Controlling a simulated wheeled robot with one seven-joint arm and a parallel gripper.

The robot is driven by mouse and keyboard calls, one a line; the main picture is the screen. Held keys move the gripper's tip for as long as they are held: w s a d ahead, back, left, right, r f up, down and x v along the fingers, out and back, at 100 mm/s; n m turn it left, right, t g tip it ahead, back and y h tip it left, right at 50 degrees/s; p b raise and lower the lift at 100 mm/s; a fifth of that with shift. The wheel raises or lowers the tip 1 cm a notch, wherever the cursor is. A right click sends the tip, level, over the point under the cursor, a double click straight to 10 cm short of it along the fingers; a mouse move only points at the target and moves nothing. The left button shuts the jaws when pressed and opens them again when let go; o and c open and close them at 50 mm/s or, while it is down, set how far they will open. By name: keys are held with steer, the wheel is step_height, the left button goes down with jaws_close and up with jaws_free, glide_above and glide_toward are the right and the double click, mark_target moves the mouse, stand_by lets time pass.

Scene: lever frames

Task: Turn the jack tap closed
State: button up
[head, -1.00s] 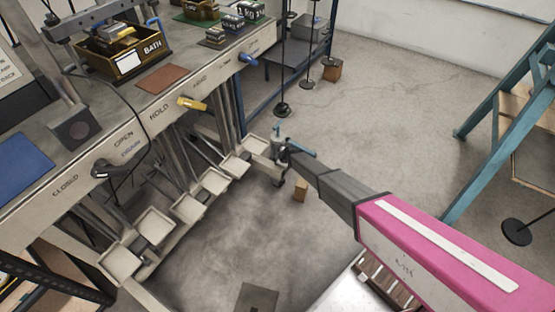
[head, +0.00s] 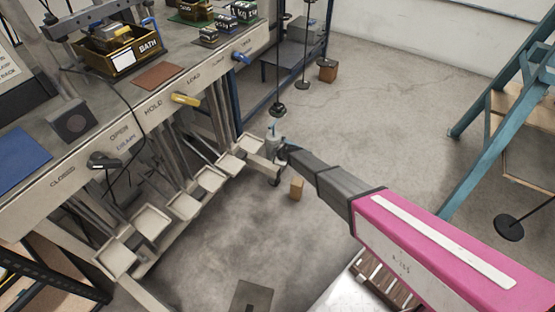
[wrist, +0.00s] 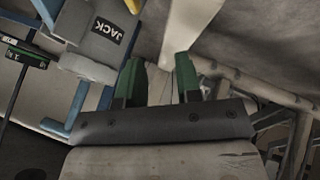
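The JACK label (wrist: 108,28) is on a pale grey part at the upper left of the wrist view. A grey rounded fitting (wrist: 88,68) and a blue bar (wrist: 75,112) lie just below it, left of my gripper (wrist: 158,78). I cannot tell which of these parts is the jack tap's handle, or its setting. My gripper's two green fingers are apart, with nothing clearly held between them. A pale beam passes beyond the fingertips. In the head view my arm reaches to a small blue-topped fitting (head: 273,132) at the bench's far end; the fingers are too small to make out.
The bench front (head: 130,122) carries several levers, including a yellow one (head: 186,99) and a blue one (head: 241,57). Pale trays (head: 152,221) stick out below. A wooden block (head: 296,189) stands on the floor near my wrist. Open floor lies beyond, with a teal frame (head: 500,95) at right.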

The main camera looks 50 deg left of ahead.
steer(key=w+d+f+g, duration=0.1)
steer(key=w, duration=0.1)
steer(key=w+d+f+g, duration=0.1)
steer(key=f, duration=0.1)
steer(key=w+d+f+m+g, duration=0.1)
steer(key=w+f+g, duration=0.1)
steer(key=shift+w+d+f, duration=0.1)
steer(key=shift+w+d, duration=0.15)
steer(key=shift+w, duration=0.05)
steer(key=w+d+g+y, duration=0.2)
steer(key=w+g+y, duration=0.15)
steer(key=w, duration=0.35)
steer(key=shift+y, duration=0.45)
steer(key=x, duration=1)
steer(key=shift+s+a+r, duration=0.15)
steer(key=shift+s+r, duration=0.1)
steer(key=shift+s, duration=0.05)
jaws_close()
steer(key=shift+s+m, duration=0.1)
steer(key=shift+m, duration=0.2)
